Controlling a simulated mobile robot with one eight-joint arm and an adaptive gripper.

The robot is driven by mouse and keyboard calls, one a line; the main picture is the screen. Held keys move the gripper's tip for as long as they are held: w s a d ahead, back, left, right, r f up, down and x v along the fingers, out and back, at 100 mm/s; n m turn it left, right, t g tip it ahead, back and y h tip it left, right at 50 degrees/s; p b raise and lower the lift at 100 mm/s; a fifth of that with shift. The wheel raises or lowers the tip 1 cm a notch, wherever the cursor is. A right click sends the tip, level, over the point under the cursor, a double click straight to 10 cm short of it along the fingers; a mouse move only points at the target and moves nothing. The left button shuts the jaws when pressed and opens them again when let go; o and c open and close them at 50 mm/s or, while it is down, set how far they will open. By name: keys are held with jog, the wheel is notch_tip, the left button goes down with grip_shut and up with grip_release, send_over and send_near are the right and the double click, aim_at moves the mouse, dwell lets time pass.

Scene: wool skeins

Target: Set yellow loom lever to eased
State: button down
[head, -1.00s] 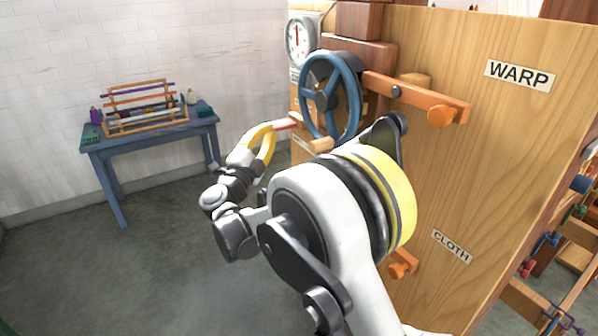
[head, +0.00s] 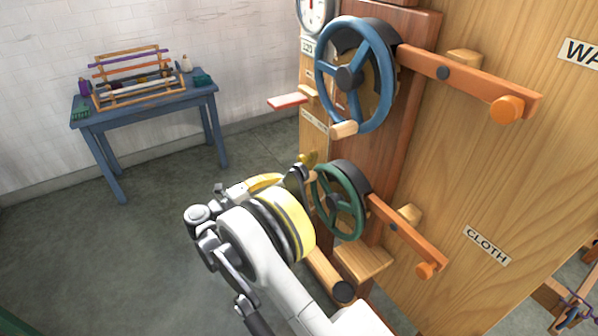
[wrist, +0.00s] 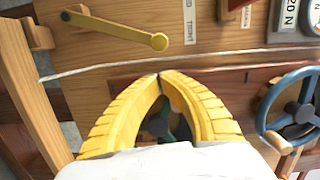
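The yellow lever (wrist: 115,30) lies near the top of the wrist view, left of centre, with a round knob at its right end. A small label (wrist: 189,20) beside the knob reads "TIGHT" on one line; its other word is cut off. In the head view a small yellow piece (head: 308,160), probably the lever's end, shows by the green wheel. My gripper (wrist: 160,75) has its yellow fingers curved together with the tips meeting, nothing seen between them. The lever lies beyond the tips, apart in the picture. In the head view my gripper (head: 282,179) is partly hidden.
A blue handwheel (head: 352,76) and a green handwheel (head: 340,200) stick out from the wooden loom, with orange levers (head: 470,80) to their right. A blue table (head: 145,110) stands by the wall; the floor between is clear.

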jog(key=b+x, duration=0.3)
jog(key=x, duration=0.7)
jog(key=shift+r, duration=0.1)
